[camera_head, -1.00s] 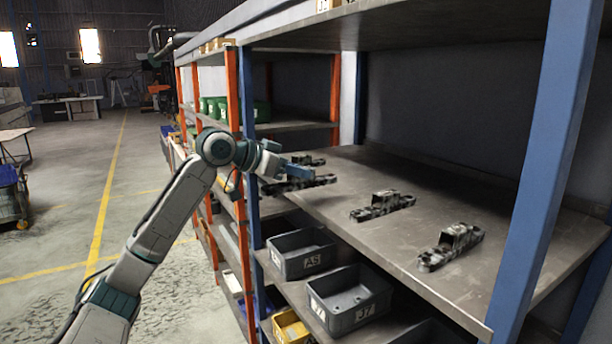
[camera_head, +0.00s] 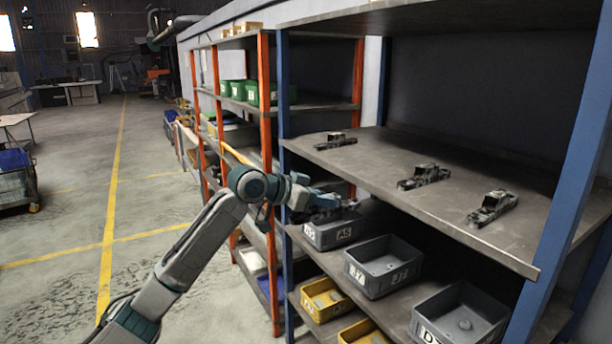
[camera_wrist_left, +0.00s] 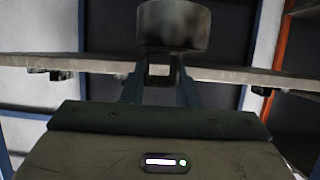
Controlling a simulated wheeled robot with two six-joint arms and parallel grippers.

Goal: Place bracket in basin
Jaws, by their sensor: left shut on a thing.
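My left gripper (camera_head: 326,200) is shut on a mottled grey bracket (camera_head: 345,212), held just off the front of the upper shelf, in front of or above the grey A5 basin (camera_head: 345,236). The wrist view shows the held bracket (camera_wrist_left: 174,28) blurred at the fingertips. Three more brackets lie on the upper shelf: one at the far left (camera_head: 335,141), one in the middle (camera_head: 423,177), one at the right (camera_head: 492,207). Grey basins J7 (camera_head: 352,277) and one labelled D (camera_head: 425,325) stand on the lower shelf. The right gripper is out of view.
The upper shelf board (camera_head: 400,150) overhangs the basins. A blue post (camera_head: 285,130) stands close to my left arm. Yellow bins (camera_head: 318,308) sit lower down. Open floor with yellow lines lies to the left.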

